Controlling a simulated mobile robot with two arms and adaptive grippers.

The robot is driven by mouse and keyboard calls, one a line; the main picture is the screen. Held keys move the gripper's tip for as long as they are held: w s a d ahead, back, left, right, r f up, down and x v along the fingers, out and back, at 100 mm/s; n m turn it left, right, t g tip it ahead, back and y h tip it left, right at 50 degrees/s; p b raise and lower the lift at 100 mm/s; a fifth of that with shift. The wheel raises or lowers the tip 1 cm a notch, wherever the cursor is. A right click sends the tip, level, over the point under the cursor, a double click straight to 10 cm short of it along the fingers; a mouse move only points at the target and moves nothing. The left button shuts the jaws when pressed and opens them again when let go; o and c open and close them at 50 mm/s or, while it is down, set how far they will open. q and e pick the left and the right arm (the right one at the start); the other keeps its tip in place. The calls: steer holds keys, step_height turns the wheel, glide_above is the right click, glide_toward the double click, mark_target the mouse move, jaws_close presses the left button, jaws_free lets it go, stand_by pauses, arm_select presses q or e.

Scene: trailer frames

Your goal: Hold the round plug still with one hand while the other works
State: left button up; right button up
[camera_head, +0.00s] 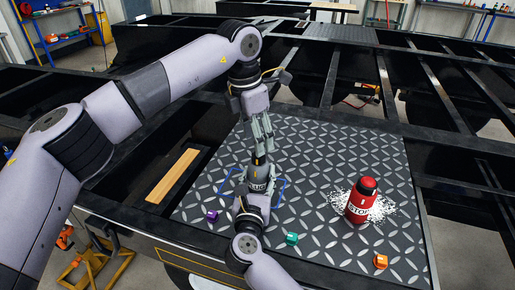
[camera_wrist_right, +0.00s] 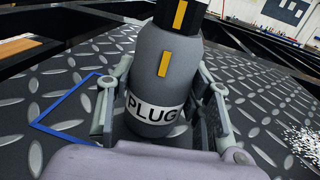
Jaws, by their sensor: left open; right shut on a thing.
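The round plug (camera_wrist_right: 160,75) is a grey cylinder with a white PLUG label, a black upper part and yellow marks. It stands upright on the diamond-pattern metal plate (camera_head: 320,150), and its dark upper part (camera_head: 259,159) also shows in the head view. My right gripper (camera_head: 257,182) is shut on the plug, with a finger on each side of its body in the wrist view. My left gripper (camera_head: 263,140) is open, pointing down just over the plug's top. Whether its fingertips touch the plug, I cannot tell. The plug's top end is cut off in the wrist view.
A blue outline (camera_wrist_right: 66,125) is marked on the plate by the plug. A red bottle (camera_head: 362,200) with a white label stands right, amid white speckles. Open frame gaps surround the plate.

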arm_select(q)
step_height(320, 180, up, 7)
steer(key=shift+s+a, duration=0.35)
steer(key=shift+a, duration=0.1)
arm_select(e)
steer(key=o, duration=1.3)
steer(key=shift+o, duration=0.2)
steer(key=shift+s, duration=0.15)
